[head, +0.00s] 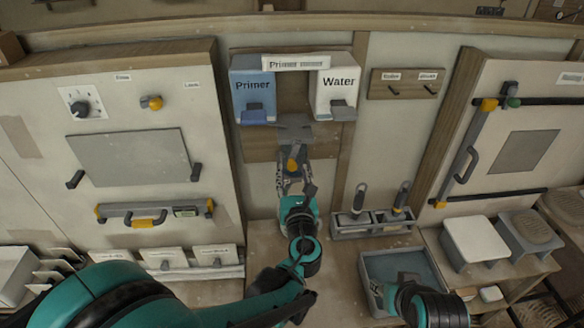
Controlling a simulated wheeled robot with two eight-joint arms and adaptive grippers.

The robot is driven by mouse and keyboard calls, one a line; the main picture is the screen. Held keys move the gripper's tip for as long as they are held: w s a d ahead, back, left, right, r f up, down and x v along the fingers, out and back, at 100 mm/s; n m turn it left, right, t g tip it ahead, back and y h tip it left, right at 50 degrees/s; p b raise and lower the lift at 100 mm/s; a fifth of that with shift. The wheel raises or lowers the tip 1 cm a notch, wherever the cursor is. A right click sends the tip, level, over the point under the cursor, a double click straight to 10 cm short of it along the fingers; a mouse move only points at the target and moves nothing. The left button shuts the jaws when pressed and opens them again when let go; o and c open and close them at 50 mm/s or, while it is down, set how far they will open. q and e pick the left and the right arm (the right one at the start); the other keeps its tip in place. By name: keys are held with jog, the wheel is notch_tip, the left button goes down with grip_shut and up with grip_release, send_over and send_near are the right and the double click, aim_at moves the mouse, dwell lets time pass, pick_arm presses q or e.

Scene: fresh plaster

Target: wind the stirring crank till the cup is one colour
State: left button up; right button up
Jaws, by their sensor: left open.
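The primer mixer hangs on the wall, with a blue Primer box (252,95) on the left and a white Water box (336,92) on the right. A grey bracket (295,128) sits between and below them. Just under it is a yellow-orange knob (292,164), which looks like the crank's handle. My left gripper (294,172) is open, pointing up, with its fingers around or just in front of the knob; I cannot tell whether they touch it. I cannot make out the cup or its colour. My right arm shows at the lower right, but its gripper fingers do not.
A tool rack (376,226) and a blue-grey water tray (366,292) are right of my left arm. The wall between is mostly clear.

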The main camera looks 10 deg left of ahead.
aim_at(293, 170)
pick_arm(q)
jog(key=shift+w+a, duration=0.2)
jog(key=shift+w, duration=0.6)
jog(key=shift+w+a, duration=0.15)
jog(key=shift+w, duration=0.65)
grip_shut()
jog(key=shift+d+n, duration=0.15)
jog(key=shift+n, duration=0.15)
